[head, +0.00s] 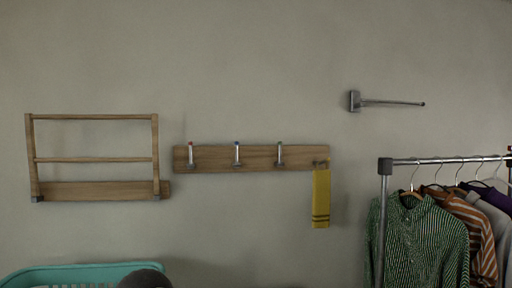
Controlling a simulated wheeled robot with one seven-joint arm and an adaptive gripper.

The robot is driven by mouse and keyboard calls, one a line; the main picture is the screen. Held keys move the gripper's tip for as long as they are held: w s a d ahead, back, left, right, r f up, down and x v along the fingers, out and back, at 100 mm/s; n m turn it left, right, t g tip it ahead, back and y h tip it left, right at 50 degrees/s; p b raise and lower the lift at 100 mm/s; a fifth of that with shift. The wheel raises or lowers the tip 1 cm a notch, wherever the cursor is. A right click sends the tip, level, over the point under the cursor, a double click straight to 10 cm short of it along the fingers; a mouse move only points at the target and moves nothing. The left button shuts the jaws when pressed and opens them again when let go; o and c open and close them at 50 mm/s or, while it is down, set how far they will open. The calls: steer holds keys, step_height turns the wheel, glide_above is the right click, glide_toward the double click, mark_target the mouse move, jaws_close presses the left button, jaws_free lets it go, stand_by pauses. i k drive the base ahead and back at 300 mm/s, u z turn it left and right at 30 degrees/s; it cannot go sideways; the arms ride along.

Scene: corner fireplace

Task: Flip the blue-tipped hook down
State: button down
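The blue-tipped hook (237,155) stands upright against the wooden hook rail (215,165) on the wall, its blue tip at the top. A red-tipped hook (190,155) stands upright to its left. Another upright hook (280,155) is to its right, its tip greyish or greenish and too small to tell. At the rail's right end a yellow towel (321,195) hangs from a fourth hook, which is too small to make out clearly. My gripper is not in view.
A wooden wall rack (95,160) is on the left. A grey wall arm (390,103) sticks out at upper right. A clothes rail (440,161) with hanging garments stands at right. A teal basket (60,272) is at lower left. The wall around the blue-tipped hook is clear.

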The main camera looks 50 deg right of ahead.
mark_target(236, 164)
steer(key=z, duration=0.6)
steer(key=i, duration=0.7)
steer(key=z, duration=0.8)
